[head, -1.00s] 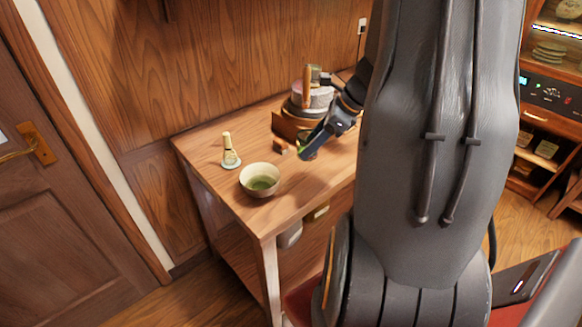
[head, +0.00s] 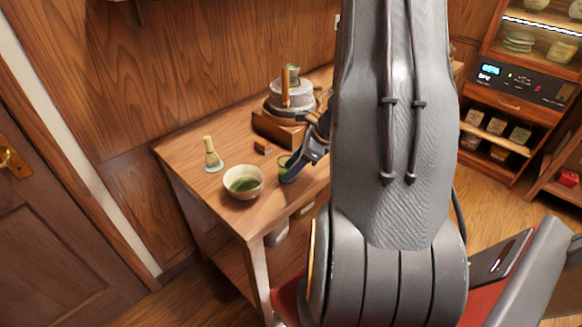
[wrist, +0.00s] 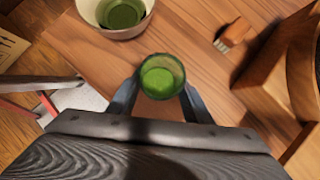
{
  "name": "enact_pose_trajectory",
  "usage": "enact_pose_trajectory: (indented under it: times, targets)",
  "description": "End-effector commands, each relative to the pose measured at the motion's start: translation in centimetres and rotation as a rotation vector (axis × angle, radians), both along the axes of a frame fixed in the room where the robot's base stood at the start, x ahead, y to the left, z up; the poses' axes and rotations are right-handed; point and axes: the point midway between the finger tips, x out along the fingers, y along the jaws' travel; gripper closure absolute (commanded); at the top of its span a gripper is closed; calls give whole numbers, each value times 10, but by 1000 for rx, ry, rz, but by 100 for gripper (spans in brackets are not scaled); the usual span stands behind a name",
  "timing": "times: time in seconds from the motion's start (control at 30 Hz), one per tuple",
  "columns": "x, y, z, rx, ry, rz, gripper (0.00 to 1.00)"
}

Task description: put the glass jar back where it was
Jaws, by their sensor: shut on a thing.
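The glass jar (wrist: 161,76), round and filled with green powder, is between the fingers of my gripper (wrist: 160,98) in the wrist view. My gripper is shut on it. In the head view my gripper (head: 287,172) is low over the front part of the wooden table, and part of the green jar (head: 284,161) shows beside the fingers. The jar looks upright. I cannot tell whether its base touches the table top.
A small brush (head: 262,148) and a stone mill on a wooden base (head: 290,95) are behind. The table's front edge (head: 275,226) is close.

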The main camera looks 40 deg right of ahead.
Motion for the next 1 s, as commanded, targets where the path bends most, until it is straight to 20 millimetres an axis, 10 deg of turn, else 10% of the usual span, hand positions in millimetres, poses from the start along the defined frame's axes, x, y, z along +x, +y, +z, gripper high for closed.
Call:
enact_pose_trajectory:
  times: [0.37, 0.4, 0.5, 1.0]
  targets:
    - [0, 0, -4, 0, 0, 0, 83]
    - [0, 0, -5, 0, 0, 0, 53]
    - [0, 0, -4, 0, 0, 0, 36]
    - [-3, -5, 8, -1, -2, -2, 36]
